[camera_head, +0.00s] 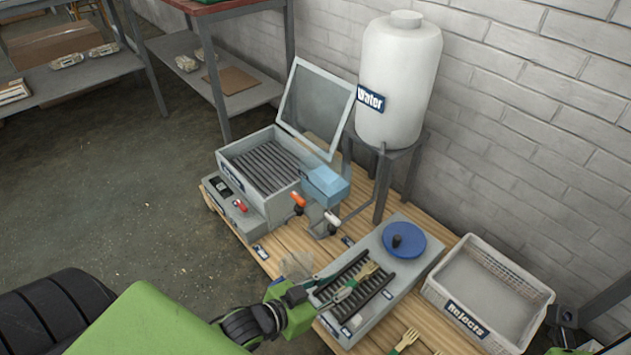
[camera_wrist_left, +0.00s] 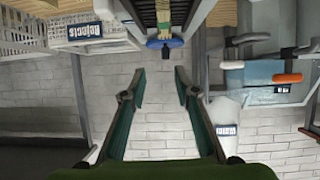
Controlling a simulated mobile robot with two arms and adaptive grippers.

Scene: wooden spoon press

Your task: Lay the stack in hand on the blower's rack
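My left gripper (camera_head: 345,292) is over the near end of the blower's rack. In the left wrist view its two fingers (camera_wrist_left: 160,82) stand apart with nothing between them. A small stack of wooden forks (camera_head: 366,271) lies on the dark slats of the rack (camera_head: 378,284); it also shows beyond the fingertips in the left wrist view (camera_wrist_left: 178,12). The blower (camera_head: 425,262) is a grey box with a blue round disc (camera_head: 412,238). Part of my right arm shows at the lower right edge of the head view; its fingers are not clear.
A white rejects crate (camera_head: 518,284) stands right of the blower. More wooden forks (camera_head: 405,340) lie at the bench's near edge. Behind left are an open-lidded grey box (camera_head: 227,160) with slats, a blue unit (camera_head: 326,185) with levers and a white water tank (camera_head: 400,80).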

